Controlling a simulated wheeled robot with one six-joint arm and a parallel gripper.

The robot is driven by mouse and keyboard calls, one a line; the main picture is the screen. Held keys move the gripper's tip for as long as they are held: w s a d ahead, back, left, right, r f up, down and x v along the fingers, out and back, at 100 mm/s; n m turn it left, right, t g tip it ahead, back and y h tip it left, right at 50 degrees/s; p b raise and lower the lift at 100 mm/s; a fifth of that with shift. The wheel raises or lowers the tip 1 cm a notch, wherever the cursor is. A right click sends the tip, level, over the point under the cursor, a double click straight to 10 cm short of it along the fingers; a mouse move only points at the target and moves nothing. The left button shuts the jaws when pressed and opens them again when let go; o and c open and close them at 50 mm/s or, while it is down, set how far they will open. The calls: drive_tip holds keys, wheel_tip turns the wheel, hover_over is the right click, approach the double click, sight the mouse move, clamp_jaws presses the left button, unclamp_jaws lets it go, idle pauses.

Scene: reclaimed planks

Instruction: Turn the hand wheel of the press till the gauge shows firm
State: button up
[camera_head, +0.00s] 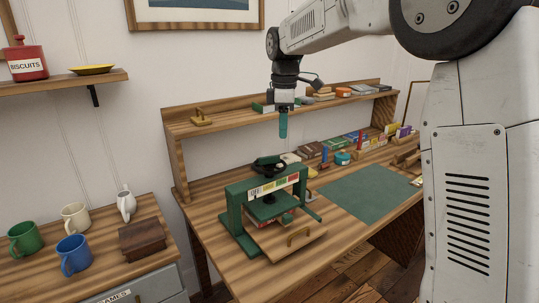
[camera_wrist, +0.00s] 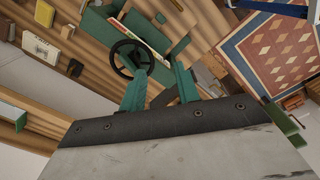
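The green press (camera_head: 232,215) stands on the wooden desk, with a black hand wheel (camera_head: 268,163) on top. The wheel also shows in the wrist view (camera_wrist: 118,64), just beyond the left fingertip. The gauge (camera_head: 272,186) is a coloured strip on the press's front crossbar; its pointer is too small to read. Something flat, partly hidden, lies under the press's plate. My gripper (camera_head: 283,135) is above the wheel, pointing down and apart from it. In the wrist view its two teal fingers (camera_wrist: 157,70) are spread with nothing held between them.
A shelf (camera_head: 235,122) runs above the desk's back. Mugs (camera_head: 75,254) stand on the left cabinet.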

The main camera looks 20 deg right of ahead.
sight(269, 166)
drive_tip(key=w+f+n, duration=0.1)
drive_tip(key=w, duration=0.2)
drive_tip(key=w+f+n, duration=0.1)
drive_tip(key=w+f, duration=0.1)
drive_tip(key=w, duration=0.1)
drive_tip(key=w+a+f+n, duration=0.1)
drive_tip(key=w, duration=0.2)
drive_tip(key=shift+f, duration=0.4)
drive_tip(key=shift+w+f+n, duration=0.2)
drive_tip(key=shift+f+n, duration=0.1)
wheel_tip(269, 166, down, 8)
drive_tip(key=shift+r, duration=0.25)
clamp_jaws()
